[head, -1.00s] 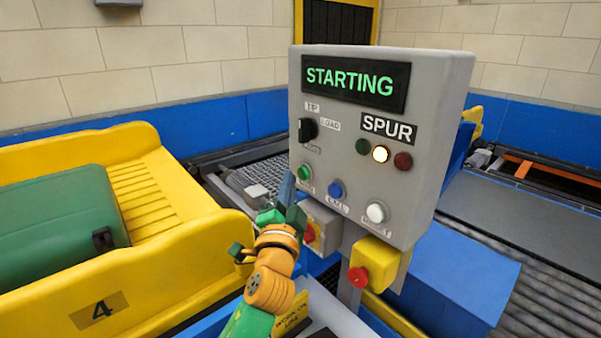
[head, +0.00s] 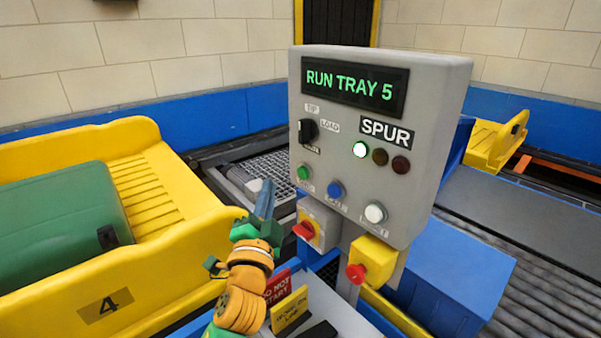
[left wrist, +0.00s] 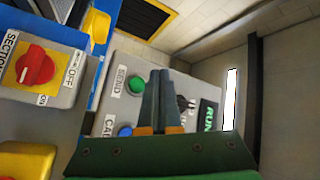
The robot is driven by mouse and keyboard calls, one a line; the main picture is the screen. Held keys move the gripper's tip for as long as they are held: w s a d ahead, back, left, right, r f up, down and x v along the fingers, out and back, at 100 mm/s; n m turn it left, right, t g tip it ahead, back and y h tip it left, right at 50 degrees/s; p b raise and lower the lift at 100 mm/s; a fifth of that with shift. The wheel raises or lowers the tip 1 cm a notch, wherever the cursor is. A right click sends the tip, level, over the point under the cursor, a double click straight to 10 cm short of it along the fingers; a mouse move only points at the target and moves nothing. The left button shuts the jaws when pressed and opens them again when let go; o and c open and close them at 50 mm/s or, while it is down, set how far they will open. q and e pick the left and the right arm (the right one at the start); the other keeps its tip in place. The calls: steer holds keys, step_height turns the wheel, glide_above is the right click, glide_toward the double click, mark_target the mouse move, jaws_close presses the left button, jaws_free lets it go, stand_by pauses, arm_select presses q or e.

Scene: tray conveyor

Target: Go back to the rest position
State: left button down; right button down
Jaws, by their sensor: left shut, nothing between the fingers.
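My left gripper (head: 265,200) is in front of the left edge of the grey control panel (head: 440,115) in the head view. It is shut and empty, with a gap between its tips and the panel. In the left wrist view its closed fingers (left wrist: 158,100) point toward the panel, near the green SEND button (left wrist: 137,85). The panel's screen (head: 352,85) reads RUN TRAY 5. My right gripper is not in view.
A yellow tray marked 4 (head: 165,265) with a green suitcase (head: 60,235) stands at left. A red-knobbed switch (head: 304,231) and a yellow box with a red button (head: 372,262) hang below the panel. Another yellow tray (head: 488,145) is at the far right. DO NOT START and yellow tags lie below the gripper.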

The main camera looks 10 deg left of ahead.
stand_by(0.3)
arm_select(q)
steer(key=s+a+f+n+g, duration=0.1)
steer(key=s+f+n+g, duration=0.15)
steer(key=f, duration=0.45)
steer(key=s+a+f+n+g, duration=0.1)
steer(key=s+f+g, duration=0.15)
steer(key=f, duration=0.35)
steer(key=s+d+f+n+g+h, duration=0.1)
steer(key=s+f+n+g, duration=0.1)
steer(key=s+f+g, duration=0.65)
steer(key=s+f+n+g+h, duration=0.1)
steer(key=s+f+n+g, duration=0.25)
steer(key=s+f, duration=1)
steer(key=s+f+g, duration=0.1)
steer(key=s+f, duration=0.3)
steer(key=f, duration=1)
steer(key=s+a+f+m+g, duration=0.1)
steer(key=s+a+f, duration=0.1)
steer(key=s+f, duration=0.7)
steer(key=s, duration=0.3)
steer(key=shift+f, duration=0.4)
